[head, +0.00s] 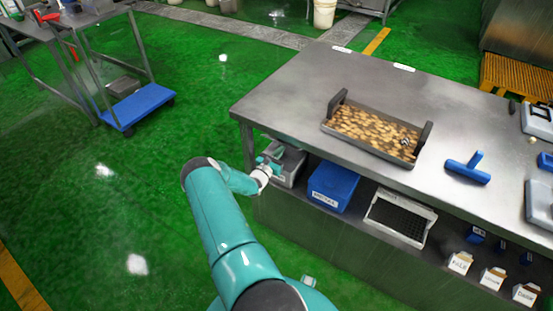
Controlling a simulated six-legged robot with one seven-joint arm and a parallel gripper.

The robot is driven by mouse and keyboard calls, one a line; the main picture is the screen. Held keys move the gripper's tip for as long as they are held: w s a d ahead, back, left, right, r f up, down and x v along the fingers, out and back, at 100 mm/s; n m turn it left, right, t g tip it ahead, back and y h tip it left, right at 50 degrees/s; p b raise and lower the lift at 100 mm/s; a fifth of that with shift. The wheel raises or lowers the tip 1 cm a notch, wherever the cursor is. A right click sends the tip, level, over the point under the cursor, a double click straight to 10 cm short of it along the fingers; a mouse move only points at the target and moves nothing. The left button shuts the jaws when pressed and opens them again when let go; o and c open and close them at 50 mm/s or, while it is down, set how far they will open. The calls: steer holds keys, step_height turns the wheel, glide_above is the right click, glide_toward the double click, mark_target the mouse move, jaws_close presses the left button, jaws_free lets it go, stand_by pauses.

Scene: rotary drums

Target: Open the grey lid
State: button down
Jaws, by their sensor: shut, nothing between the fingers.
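A grey box with a grey lid (290,164) sits on the shelf under the left end of the steel table. Its lid looks closed, though my arm and the tabletop hide part of it. My arm, teal, reaches from the bottom of the view to the box. My gripper (272,163) is at the box's left side, close to the lid. It is shut with nothing in it. It is small in this view, and I cannot tell whether it touches the lid.
The steel table (290,95) overhangs the shelf. A blue box (333,187) and a white crate (400,220) stand right of the grey box. A tray with dark handles (372,130) and a blue tool (467,168) lie on top. Green floor at left is clear up to a blue cart (137,106).

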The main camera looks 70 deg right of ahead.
steer(key=shift+r, duration=0.1)
steer(key=shift+y, duration=0.8)
steer(key=d+r, duration=0.2)
steer(key=r, duration=0.1)
steer(key=d+r, duration=0.2)
steer(key=shift+s+r, duration=0.15)
steer(key=shift+s, duration=0.2)
